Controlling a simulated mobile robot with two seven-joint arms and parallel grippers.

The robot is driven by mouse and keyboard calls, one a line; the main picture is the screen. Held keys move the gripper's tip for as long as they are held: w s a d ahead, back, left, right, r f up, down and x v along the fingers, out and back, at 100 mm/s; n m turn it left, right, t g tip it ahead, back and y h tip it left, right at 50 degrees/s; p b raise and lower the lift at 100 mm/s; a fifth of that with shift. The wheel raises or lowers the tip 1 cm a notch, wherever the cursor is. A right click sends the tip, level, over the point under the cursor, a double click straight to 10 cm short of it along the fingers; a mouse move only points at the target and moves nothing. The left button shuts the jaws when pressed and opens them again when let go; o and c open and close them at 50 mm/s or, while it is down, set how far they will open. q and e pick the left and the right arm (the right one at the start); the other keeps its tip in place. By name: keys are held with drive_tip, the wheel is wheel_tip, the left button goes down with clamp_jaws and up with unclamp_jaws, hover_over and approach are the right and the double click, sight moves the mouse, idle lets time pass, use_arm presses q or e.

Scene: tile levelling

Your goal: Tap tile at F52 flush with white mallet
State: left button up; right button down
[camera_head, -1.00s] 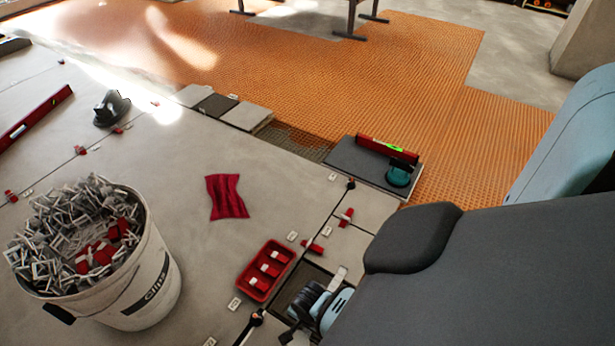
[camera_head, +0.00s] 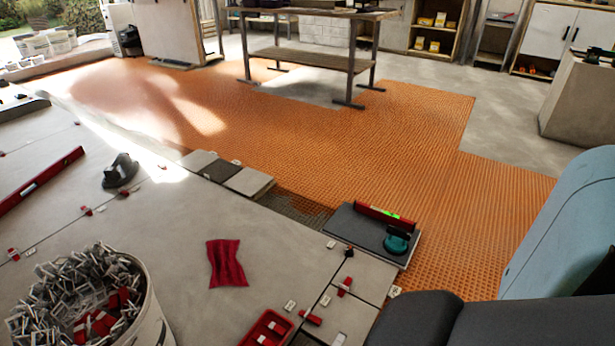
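No white mallet shows in the head view, and the small white tile labels (camera_head: 290,305) are too small to read, so I cannot tell which tile is F52. A dark grey tile (camera_head: 350,226) lies at the edge of the laid floor, with a red level (camera_head: 385,215) and a teal suction cup (camera_head: 397,241) on top. Light grey tiles (camera_head: 362,275) with red clips at their joints lie in front of it. My arm covers the lower right. Neither gripper is in view.
A bucket of clips (camera_head: 152,325) stands at the lower left, near a red cloth (camera_head: 227,264) and a red tray (camera_head: 268,328). A black tool (camera_head: 120,171) and a long red level (camera_head: 40,180) lie further left. Ridged orange floor (camera_head: 400,130) extends to a workbench (camera_head: 312,60).

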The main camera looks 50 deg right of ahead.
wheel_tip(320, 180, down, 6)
drive_tip(key=b, duration=0.4)
drive_tip(key=shift+b, duration=0.3)
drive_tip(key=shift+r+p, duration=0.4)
drive_tip(key=shift+p, duration=0.05)
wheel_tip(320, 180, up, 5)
drive_tip(key=p, duration=0.4)
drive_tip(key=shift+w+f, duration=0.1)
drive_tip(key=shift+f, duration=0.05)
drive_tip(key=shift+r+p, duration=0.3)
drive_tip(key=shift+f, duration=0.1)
